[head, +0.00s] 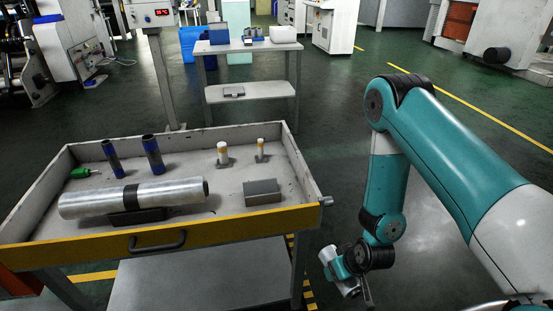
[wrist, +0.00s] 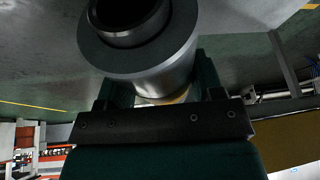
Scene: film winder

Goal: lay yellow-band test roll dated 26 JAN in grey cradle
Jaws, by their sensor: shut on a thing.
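My gripper (head: 350,284) hangs low at the right, beyond the right side of the tray table. In the wrist view its dark fingers are shut around a silver roll (wrist: 152,65) with a dark hollow core. A thin tan-yellow strip shows low on this roll, between the fingers; no date can be read. A grey block (head: 262,191), seemingly the grey cradle, sits at the tray's front right with nothing on it. Two small upright white rolls with orange-yellow parts (head: 222,153) (head: 260,149) stand behind it; no dates are readable.
The tray table (head: 230,222) has raised walls and a yellow front edge with a handle. A long silver cylinder (head: 150,196) rests on a black support (head: 138,217) at left. Two dark blue-banded tubes (head: 152,155) stand behind it, near a green-handled tool (head: 80,173).

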